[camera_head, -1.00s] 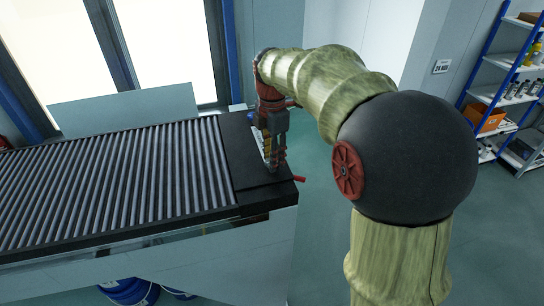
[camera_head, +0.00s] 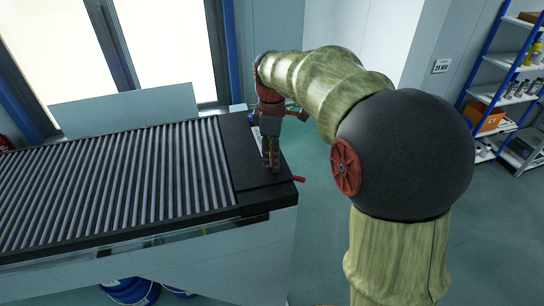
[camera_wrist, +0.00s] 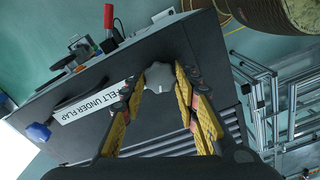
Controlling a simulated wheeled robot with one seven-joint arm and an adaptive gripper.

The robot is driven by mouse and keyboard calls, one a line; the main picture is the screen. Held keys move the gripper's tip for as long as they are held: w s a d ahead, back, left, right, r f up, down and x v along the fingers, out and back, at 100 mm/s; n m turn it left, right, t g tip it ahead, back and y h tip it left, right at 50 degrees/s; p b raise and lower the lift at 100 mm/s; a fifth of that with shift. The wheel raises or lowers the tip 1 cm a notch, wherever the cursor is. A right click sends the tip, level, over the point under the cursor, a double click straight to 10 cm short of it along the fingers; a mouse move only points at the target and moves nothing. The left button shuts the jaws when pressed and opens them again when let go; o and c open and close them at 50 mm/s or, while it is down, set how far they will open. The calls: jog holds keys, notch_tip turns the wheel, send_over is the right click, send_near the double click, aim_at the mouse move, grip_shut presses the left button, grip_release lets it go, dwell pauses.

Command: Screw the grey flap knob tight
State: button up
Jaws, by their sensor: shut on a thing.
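The grey flap knob (camera_wrist: 158,76) is a lobed knob on the dark panel, seen near the middle of the wrist view. My gripper (camera_wrist: 159,84) has its two yellow-padded fingers on either side of the knob, shut on it. In the head view my gripper (camera_head: 271,167) points down at the dark end plate (camera_head: 246,150) of the ribbed bench, and hides the knob there. A white label (camera_wrist: 92,103) reading "FELT UNDER FLAP" lies beside the knob.
A red-handled clamp (camera_wrist: 108,17) sits at the panel's edge, and its red tip also shows in the head view (camera_head: 299,179). A blue knob (camera_wrist: 38,132) is at the panel's far left. A metal frame (camera_wrist: 290,100) stands to the right. Shelves (camera_head: 500,95) stand well away.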

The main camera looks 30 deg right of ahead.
jog(key=m, duration=0.7)
jog(key=shift+p, duration=0.35)
jog(key=m, duration=0.8)
jog(key=shift+m, duration=0.3)
jog(key=m, duration=0.3)
jog(key=shift+m+p, duration=0.3)
jog(key=shift+p, duration=0.05)
jog(key=m, duration=0.4)
jog(key=shift+m, duration=0.3)
jog(key=m, duration=0.3)
jog(key=shift+m, duration=1.9)
